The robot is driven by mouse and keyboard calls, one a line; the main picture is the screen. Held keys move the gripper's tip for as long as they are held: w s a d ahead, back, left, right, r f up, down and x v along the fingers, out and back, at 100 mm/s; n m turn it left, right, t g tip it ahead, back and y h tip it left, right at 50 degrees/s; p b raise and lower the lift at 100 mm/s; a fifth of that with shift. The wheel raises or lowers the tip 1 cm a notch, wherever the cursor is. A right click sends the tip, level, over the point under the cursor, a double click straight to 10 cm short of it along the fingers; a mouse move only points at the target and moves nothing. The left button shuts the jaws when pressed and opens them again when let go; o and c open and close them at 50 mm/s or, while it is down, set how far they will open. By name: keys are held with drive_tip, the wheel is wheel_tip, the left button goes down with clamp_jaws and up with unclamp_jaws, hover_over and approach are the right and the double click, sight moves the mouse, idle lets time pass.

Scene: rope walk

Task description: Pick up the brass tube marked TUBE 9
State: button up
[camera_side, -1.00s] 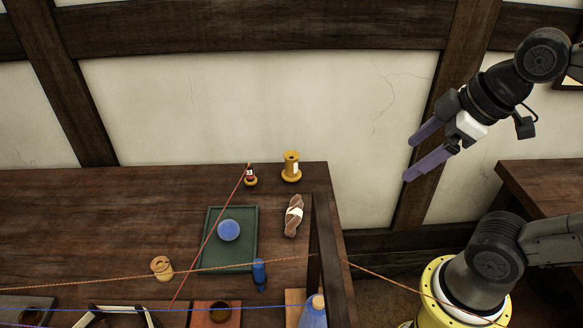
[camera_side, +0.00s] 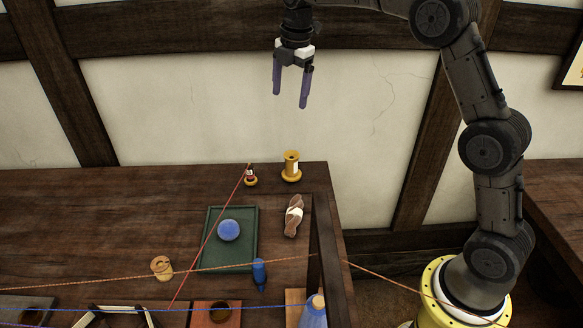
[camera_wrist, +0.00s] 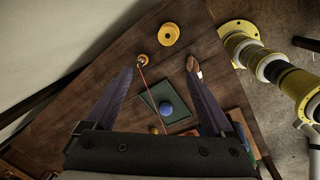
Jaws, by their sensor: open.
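A brass-coloured tube with flanged ends (camera_side: 291,167) and a white label stands upright near the table's back right corner. In the wrist view it is a yellow ring (camera_wrist: 169,34) seen from above, beyond my fingertips. I cannot read either label. My gripper (camera_side: 290,99) is open and empty, pointing down, well above the table's back edge. Its fingers are spread in the wrist view (camera_wrist: 158,71).
A twisted rope bundle (camera_side: 293,217) lies in front of the tube. A green tray (camera_side: 212,245) holds a blue ball (camera_side: 229,230). A red cord (camera_side: 211,233) rises to the small piece. A dark post (camera_side: 323,245) stands at the right; more cords cross the front.

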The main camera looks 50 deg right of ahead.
drive_tip(key=g, duration=0.1)
hover_over(291, 154)
wheel_tip(291, 154, down, 6)
drive_tip(key=shift+g, duration=0.3)
wheel_tip(291, 154, down, 11)
drive_tip(key=shift+w+a+f, duration=0.15)
drive_tip(key=shift+s+f, duration=0.15)
drive_tip(key=shift+f, duration=1.35)
drive_tip(key=shift+s+f, duration=0.15)
drive_tip(key=shift+f, duration=1.3)
clamp_jaws()
